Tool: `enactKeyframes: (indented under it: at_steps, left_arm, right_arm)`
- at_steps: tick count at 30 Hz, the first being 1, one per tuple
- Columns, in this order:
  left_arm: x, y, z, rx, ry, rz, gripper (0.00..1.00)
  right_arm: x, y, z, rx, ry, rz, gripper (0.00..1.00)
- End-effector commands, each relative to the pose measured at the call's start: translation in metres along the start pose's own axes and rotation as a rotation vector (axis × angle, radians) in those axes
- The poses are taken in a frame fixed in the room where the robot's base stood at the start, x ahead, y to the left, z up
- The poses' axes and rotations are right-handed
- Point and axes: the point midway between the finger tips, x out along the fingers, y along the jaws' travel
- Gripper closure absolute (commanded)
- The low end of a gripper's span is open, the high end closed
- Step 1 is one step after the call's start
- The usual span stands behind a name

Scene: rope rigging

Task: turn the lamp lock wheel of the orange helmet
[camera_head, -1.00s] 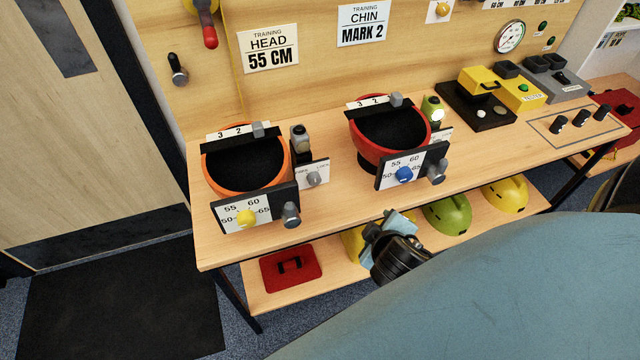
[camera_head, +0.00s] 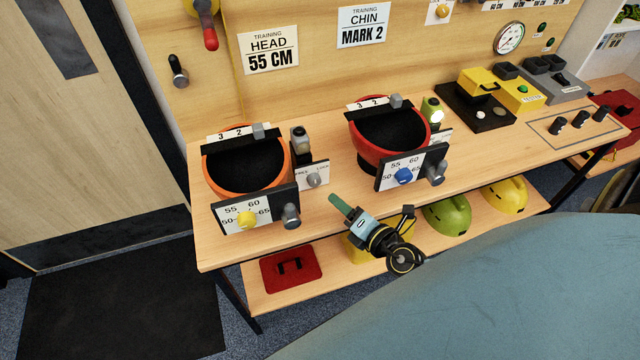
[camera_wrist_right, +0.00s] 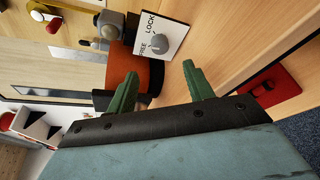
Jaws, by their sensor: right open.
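The orange helmet (camera_head: 246,170) sits upside down on the bench at the left. Its lamp lock wheel (camera_head: 313,180) is a grey knob on a small white plate beside the helmet. In the right wrist view the lock wheel (camera_wrist_right: 160,44) is on a plate marked FREE and LOCK, its pointer angled toward the LOCK side. My right gripper (camera_head: 337,201) is at the bench's front edge, below and right of the wheel, fingers pointing at it. In the wrist view the right gripper (camera_wrist_right: 158,80) is open and empty, apart from the wheel. My left gripper is not in view.
The orange helmet's dial plate (camera_head: 255,209) with yellow and grey knobs stands in front of it. A red helmet (camera_head: 388,155) with a similar plate (camera_head: 411,167) is to the right. Yellow and green helmets (camera_head: 446,216) lie on the lower shelf.

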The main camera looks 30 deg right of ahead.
Motion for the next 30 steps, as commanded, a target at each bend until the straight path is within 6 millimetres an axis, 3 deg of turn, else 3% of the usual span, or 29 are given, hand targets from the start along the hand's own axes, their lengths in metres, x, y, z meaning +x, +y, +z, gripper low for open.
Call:
enactKeyframes:
  at_steps: [9, 15, 29, 30]
  left_arm:
    - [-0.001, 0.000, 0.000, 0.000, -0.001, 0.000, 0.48]
    - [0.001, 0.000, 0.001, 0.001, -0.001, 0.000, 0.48]
    - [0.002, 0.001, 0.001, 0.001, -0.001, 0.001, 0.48]
    - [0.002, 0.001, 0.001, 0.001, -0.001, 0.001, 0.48]
  right_arm:
    - [0.064, 0.001, 0.001, 0.003, -0.004, 0.001, 0.48]
    - [0.090, 0.000, 0.000, 0.004, -0.003, 0.001, 0.48]
    - [0.101, 0.000, 0.000, 0.003, -0.001, 0.000, 0.48]
    - [0.101, 0.000, 0.000, 0.003, -0.001, 0.000, 0.53]
